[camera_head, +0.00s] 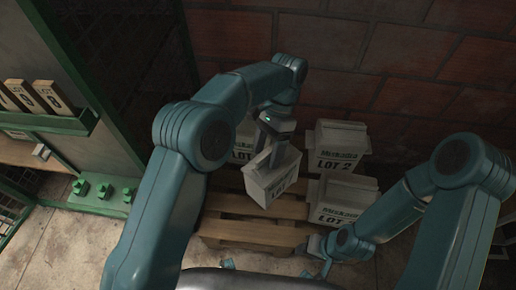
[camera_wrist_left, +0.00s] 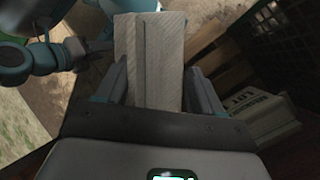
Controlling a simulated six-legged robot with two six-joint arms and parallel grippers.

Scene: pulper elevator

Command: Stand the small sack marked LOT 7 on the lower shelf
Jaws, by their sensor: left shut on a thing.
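My left gripper (camera_head: 273,142) is shut on a small pale grey sack (camera_head: 272,178) and holds it, tilted, above the pallet. The sack's front reads "LOT"; its number is too unclear to read. In the left wrist view the sack (camera_wrist_left: 148,60) sits between the two fingers. A wooden lower shelf (camera_head: 22,153) shows at the far left, below a green-edged upper shelf (camera_head: 40,122); the held sack is well to the right of it. My right gripper (camera_head: 318,250) is low by the pallet's right end, and its jaws are too small to judge.
Other pale sacks stand on the wooden pallet (camera_head: 240,228), including one marked LOT 2 (camera_head: 337,150) and one at the front right (camera_head: 338,203). Tan marked packs (camera_head: 33,96) stand on the upper shelf. Green pieces (camera_head: 103,191) sit below. A brick wall closes the back.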

